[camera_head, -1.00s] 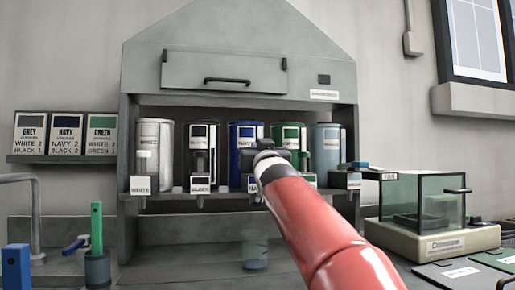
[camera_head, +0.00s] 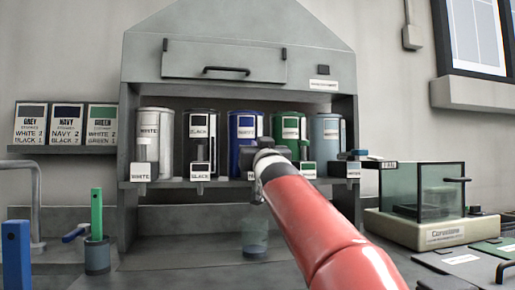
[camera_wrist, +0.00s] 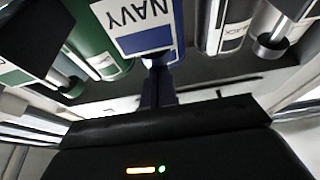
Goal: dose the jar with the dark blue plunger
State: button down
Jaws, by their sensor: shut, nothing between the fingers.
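The dark blue canister (camera_head: 243,128) stands in the middle of the hood's row. Its plunger is mostly hidden behind my gripper (camera_head: 265,155) in the head view. The clear jar (camera_head: 255,242) stands on the bench below, under the dark blue canister. My gripper is shut and empty, in front of the dark blue dispenser. In the wrist view the NAVY label (camera_wrist: 142,28) is close, just beyond my shut fingers (camera_wrist: 158,88). I cannot tell whether the fingers touch the plunger.
White (camera_head: 153,130), black (camera_head: 200,125), green (camera_head: 289,126) and grey (camera_head: 327,130) canisters flank the blue one closely. A glass-sided balance (camera_head: 430,205) stands right. A cup with a green stick (camera_head: 97,215) stands left. Recipe cards (camera_head: 66,120) sit on a shelf.

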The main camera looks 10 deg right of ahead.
notch_tip(320, 180, up, 4)
jog(key=r+p, duration=0.1)
jog(key=p, duration=0.2)
jog(key=f+b+v, duration=0.1)
jog(key=b+v, duration=0.7)
jog(key=v, duration=0.2)
dwell(0.4)
